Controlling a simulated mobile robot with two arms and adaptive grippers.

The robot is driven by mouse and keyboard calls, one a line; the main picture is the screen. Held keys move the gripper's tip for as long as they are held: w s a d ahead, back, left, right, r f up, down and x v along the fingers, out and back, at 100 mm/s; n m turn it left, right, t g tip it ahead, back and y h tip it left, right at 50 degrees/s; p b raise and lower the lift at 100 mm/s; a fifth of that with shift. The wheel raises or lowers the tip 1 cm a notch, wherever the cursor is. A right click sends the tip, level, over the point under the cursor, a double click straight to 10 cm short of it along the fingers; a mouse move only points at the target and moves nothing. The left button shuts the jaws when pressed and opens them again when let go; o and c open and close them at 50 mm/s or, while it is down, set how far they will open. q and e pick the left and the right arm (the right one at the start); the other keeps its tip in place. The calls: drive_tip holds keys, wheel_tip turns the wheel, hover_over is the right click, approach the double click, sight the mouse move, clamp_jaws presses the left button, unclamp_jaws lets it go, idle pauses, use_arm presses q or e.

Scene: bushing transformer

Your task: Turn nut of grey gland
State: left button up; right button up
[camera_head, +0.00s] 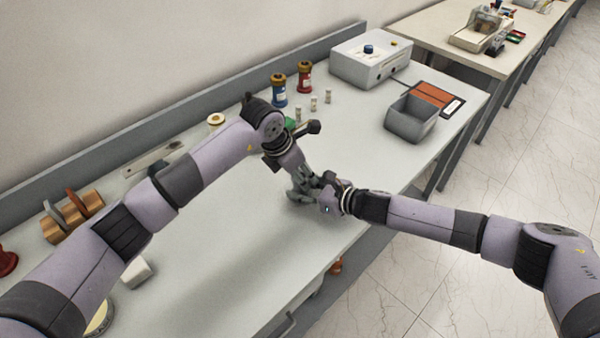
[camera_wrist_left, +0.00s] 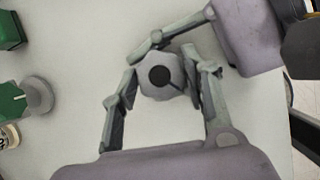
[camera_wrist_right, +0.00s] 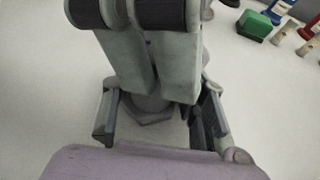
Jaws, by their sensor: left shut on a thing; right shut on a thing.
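The grey gland (camera_wrist_left: 160,77) shows in the left wrist view as a grey many-sided nut with a dark round hole. My left gripper (camera_wrist_left: 167,90) is shut on it, one finger on each side. In the right wrist view the lower part of the gland (camera_wrist_right: 150,112) shows between the fingers of my right gripper (camera_wrist_right: 158,110), which is shut on it below the left fingers. In the head view the left gripper (camera_head: 302,187) and the right gripper (camera_head: 322,193) meet above the table and hide the gland.
Blue (camera_head: 279,90) and red (camera_head: 305,77) bushings stand at the back, with several small pale pieces nearby. A green block (camera_wrist_right: 254,25) lies near them. A white box (camera_head: 370,62) and a grey bin (camera_head: 412,118) stand to the right. The table (camera_head: 225,235) in front is mostly clear.

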use_arm(q)
drive_tip(key=c, duration=0.5)
drive_tip(key=shift+s+n+t+y, duration=0.1)
drive_tip(key=shift+n+t+y, duration=0.4)
drive_tip(key=shift+n, duration=1.1)
drive_tip(key=o, duration=1.2)
drive_tip(key=shift+c, duration=0.2)
drive_tip(key=v, duration=1.2)
drive_tip(key=shift+d, duration=0.1)
